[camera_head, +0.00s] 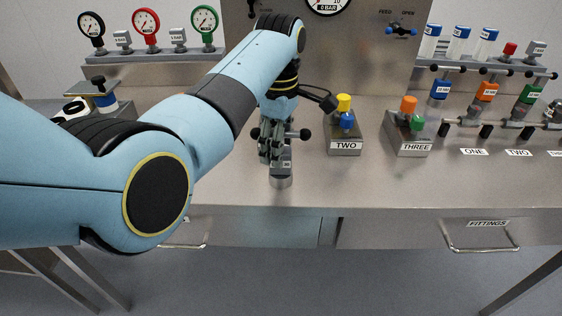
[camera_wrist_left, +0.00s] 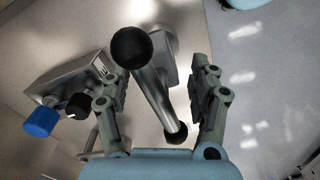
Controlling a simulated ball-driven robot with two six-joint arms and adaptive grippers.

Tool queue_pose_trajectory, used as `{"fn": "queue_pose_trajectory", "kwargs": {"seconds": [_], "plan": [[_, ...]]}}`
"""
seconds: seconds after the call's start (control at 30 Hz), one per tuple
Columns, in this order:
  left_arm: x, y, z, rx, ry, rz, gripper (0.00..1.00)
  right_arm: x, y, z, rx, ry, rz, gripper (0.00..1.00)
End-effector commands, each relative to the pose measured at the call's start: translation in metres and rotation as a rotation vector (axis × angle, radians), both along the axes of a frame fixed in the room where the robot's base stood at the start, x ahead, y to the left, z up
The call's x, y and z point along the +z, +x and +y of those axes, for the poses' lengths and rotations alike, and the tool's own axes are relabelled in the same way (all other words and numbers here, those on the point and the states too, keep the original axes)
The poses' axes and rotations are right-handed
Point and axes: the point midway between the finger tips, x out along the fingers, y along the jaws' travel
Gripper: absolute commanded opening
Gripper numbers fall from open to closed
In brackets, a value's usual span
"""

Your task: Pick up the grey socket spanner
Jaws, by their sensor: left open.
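The grey socket spanner appears as a metal bar with black ball ends (camera_wrist_left: 155,92) in the left wrist view. In the head view its black end (camera_head: 305,134) shows beside my gripper, and a grey cylinder (camera_head: 281,182) shows just below. My left gripper (camera_head: 275,152) is over it, pointing down. In the left wrist view my left gripper (camera_wrist_left: 157,90) is open, one finger on each side of the bar, with gaps visible. My gripper hides much of the spanner in the head view. My right gripper is not in view.
A box with a blue knob (camera_wrist_left: 42,122) stands close left in the wrist view. Boxes TWO (camera_head: 345,147) and THREE (camera_head: 413,148) stand to the right. A fittings rack (camera_head: 490,68) is at the back right, gauges (camera_head: 146,20) at the back left. The front bench edge is near.

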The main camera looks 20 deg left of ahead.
Motion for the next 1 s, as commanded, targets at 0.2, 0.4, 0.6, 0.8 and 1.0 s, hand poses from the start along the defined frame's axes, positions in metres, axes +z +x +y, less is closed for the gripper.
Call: {"fn": "queue_pose_trajectory", "kwargs": {"seconds": [0.2, 0.4, 0.6, 0.8, 1.0], "plan": [[-0.027, 0.0, -0.001, 0.001, 0.0, 0.001, 0.61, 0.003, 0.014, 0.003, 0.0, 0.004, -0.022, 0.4], [-0.029, 0.001, -0.001, 0.001, 0.0, -0.001, 0.61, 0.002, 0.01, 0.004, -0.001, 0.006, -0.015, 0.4], [-0.029, 0.001, -0.001, 0.001, 0.0, -0.001, 0.41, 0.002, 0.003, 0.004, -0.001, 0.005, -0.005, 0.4], [-0.029, 0.001, -0.001, 0.001, 0.0, -0.001, 0.15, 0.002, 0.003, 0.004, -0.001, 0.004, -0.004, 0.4], [-0.029, 0.0, -0.001, 0.001, 0.0, -0.001, 0.0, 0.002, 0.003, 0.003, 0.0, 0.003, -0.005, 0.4]]}}
